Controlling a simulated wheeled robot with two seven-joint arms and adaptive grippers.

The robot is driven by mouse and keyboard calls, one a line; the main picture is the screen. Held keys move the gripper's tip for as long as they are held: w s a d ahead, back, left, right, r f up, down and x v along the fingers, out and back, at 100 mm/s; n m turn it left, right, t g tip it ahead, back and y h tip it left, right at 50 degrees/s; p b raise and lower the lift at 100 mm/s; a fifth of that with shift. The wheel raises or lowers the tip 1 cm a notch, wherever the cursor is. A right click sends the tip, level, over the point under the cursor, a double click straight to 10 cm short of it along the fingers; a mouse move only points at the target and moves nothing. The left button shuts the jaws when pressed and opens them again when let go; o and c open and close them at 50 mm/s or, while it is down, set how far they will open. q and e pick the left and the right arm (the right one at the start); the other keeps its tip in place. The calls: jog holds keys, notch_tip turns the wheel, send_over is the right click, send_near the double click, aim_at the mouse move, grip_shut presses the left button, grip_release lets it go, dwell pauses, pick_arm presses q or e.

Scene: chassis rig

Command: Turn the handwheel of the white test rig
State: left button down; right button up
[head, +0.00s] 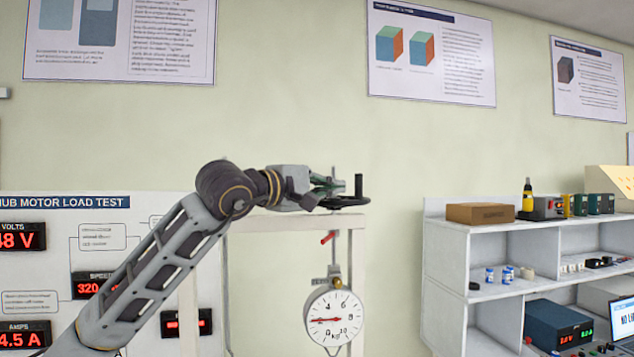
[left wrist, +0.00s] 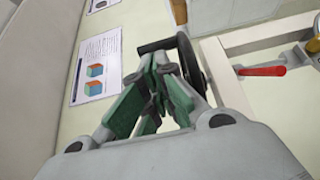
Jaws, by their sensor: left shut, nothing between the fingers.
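The white test rig (head: 357,236) stands in the middle of the head view. Its black handwheel (head: 352,201) lies roughly flat at the top of the frame, with an upright black handle (head: 358,184) on it. The handwheel also shows in the left wrist view (left wrist: 196,67), just beyond my fingers. My left gripper (head: 328,190) is at the near left side of the handwheel. Its green-padded fingers (left wrist: 163,75) are shut with nothing between them. They overlap the wheel in the picture; I cannot tell if they touch it. My right gripper is not in view.
A round dial gauge (head: 333,318) hangs below the frame, under a red lever (head: 328,238). A panel with red number displays (head: 92,285) stands at the left. A grey shelf (head: 462,257) with tools and boxes stands at the right. Posters hang on the wall.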

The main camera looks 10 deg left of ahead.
aim_at(345, 200)
pick_arm(q)
jog(key=shift+p+x, duration=0.85)
jog(key=shift+x, duration=1.35)
jog(key=shift+w+d+f, duration=0.1)
jog(key=shift+w+d+b, duration=0.25)
jog(key=shift+d+b, duration=0.05)
jog(key=shift+b, duration=0.25)
jog(key=shift+s+a, duration=0.1)
jog(key=shift+a, duration=0.05)
